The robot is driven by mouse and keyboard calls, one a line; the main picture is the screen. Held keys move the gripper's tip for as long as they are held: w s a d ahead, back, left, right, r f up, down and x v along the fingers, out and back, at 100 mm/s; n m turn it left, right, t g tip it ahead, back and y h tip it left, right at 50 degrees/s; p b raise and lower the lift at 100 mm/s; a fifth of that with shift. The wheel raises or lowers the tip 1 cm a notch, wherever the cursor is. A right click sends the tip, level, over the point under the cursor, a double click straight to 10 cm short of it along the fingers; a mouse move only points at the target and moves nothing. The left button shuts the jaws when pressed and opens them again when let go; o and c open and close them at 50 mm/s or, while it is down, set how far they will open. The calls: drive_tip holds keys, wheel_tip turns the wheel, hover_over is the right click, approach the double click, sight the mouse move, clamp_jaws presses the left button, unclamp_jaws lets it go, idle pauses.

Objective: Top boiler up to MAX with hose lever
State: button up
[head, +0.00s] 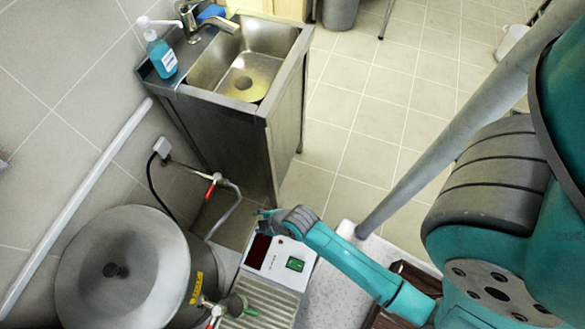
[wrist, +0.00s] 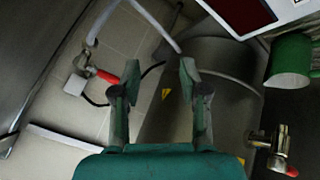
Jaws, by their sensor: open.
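The boiler (head: 120,270) is a large steel drum with a domed lid and black knob, at lower left in the head view. Its grey side shows in the wrist view (wrist: 185,120). A wall-fed pipe with a red hose lever (head: 211,186) stands behind it. In the wrist view the red lever (wrist: 107,77) is just left of my left finger, apparently apart from it. My gripper (head: 268,213) is open and empty, right of the lever in the head view; both fingers show in the wrist view (wrist: 155,85). I cannot make out a MAX mark or the water level.
A device with a dark red display (head: 258,250) and ribbed tray (head: 262,297) stands beside the boiler. A green cup (wrist: 290,62) is near the boiler's red-handled tap (wrist: 277,150). A steel sink (head: 245,70) with a blue soap bottle (head: 161,58) stands behind. The tiled floor at right is open.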

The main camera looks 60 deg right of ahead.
drive_tip(key=s+r+m+t+h, duration=0.1)
drive_tip(key=s+r+m+t, duration=0.2)
drive_tip(key=s+r, duration=0.8)
drive_tip(key=shift+s+m+t, duration=0.4)
drive_tip(key=shift+s+m, duration=0.2)
drive_tip(key=shift+m, duration=0.6)
